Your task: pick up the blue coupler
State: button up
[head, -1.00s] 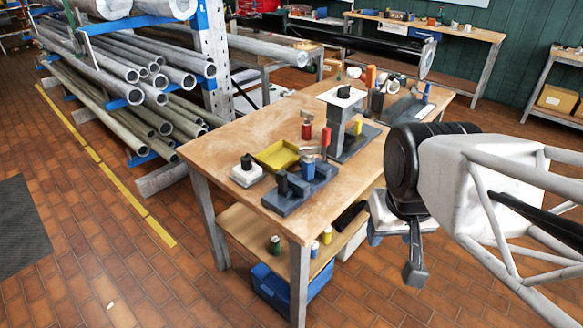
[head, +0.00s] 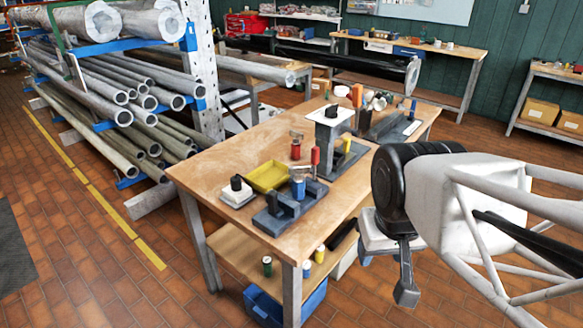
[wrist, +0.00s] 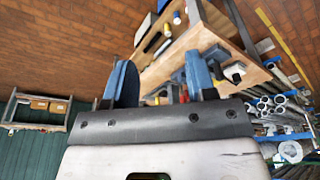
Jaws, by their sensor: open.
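The blue coupler (head: 298,187) appears as a small upright blue cylinder on a dark fixture block (head: 290,208) at the near part of the wooden table (head: 220,170). A red-handled part stands close beside it. My gripper (head: 386,278) is to the right of the table in the head view, apart from the coupler, pointing downward. In the wrist view my gripper (wrist: 161,80) shows two blue fingers spread apart with nothing held between them. I cannot make out the coupler surely in the wrist view.
On the table are a yellow tray (head: 267,176), a white block with a black knob (head: 237,192), a red cylinder (head: 295,150) and a tall grey stand (head: 327,135). A pipe rack (head: 120,100) stands left. A blue bin (head: 290,302) sits under the table.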

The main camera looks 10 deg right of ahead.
jog(key=shift+c, duration=0.5)
jog(key=w+a+r+n+g, duration=0.2)
jog(key=w+n, duration=0.6)
jog(key=w, duration=1.3)
jog(key=w+a+f+n, duration=0.2)
jog(key=w+n, duration=0.1)
jog(key=w, duration=0.5)
jog(key=w+a+f+n, duration=0.2)
jog(key=w+f+n, duration=0.1)
jog(key=w, duration=0.5)
jog(key=w+a+f+n, duration=0.2)
jog(key=w+f+n, duration=0.1)
jog(key=w, duration=0.5)
jog(key=shift+w+f+n+g, duration=0.1)
jog(key=shift+w+n+g, duration=0.25)
jog(key=shift+n, duration=0.15)
jog(key=shift+w+f, duration=0.1)
jog(key=shift+w, duration=0.1)
